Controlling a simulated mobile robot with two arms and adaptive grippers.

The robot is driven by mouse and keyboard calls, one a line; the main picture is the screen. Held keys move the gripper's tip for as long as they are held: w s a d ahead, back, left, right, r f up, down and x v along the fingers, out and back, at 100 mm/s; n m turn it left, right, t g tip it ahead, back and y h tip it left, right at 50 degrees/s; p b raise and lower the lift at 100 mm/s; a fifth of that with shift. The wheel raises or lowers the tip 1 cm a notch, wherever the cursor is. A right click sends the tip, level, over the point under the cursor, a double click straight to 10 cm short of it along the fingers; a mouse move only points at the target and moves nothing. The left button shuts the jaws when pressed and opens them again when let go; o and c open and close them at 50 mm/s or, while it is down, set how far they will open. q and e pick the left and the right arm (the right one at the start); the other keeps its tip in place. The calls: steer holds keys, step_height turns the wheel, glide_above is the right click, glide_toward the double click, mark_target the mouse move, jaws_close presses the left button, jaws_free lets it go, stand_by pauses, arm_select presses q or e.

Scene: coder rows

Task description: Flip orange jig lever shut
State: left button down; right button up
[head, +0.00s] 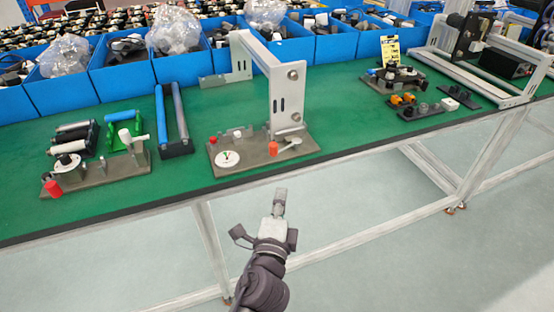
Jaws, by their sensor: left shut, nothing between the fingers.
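A grey-brown jig plate (240,163) lies at the front of the green table, in the middle of the view. On it stands a short orange-red knob (273,148), beside a small grey lever-like piece (291,144). It is too small to tell whether the lever is open or shut. A white round dial (228,159) sits at the plate's left. A second jig (105,174) on the left has a red knob (54,188) at its front. My left gripper (281,192) is shut and empty, below the orange-red knob in the picture and apart from it. My right gripper is not in view.
A tall grey metal frame (288,95) rises at the back of the middle jig. Blue bins (187,79) line the table's back. Dark blocks with orange parts (410,108) sit to the right. Bare green table (350,125) lies between.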

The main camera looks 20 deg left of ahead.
arm_select(q)
steer(key=shift+w+a+p, duration=0.4)
steer(key=shift+w+a, duration=0.25)
steer(key=shift+w, duration=1.45)
steer(key=shift+w+a+p, duration=0.4)
steer(key=shift+w+a, duration=0.3)
steer(key=shift+w, duration=1.4)
steer(key=shift+w+a+p, duration=0.4)
steer(key=shift+w+a, duration=0.25)
steer(key=shift+w, duration=1.45)
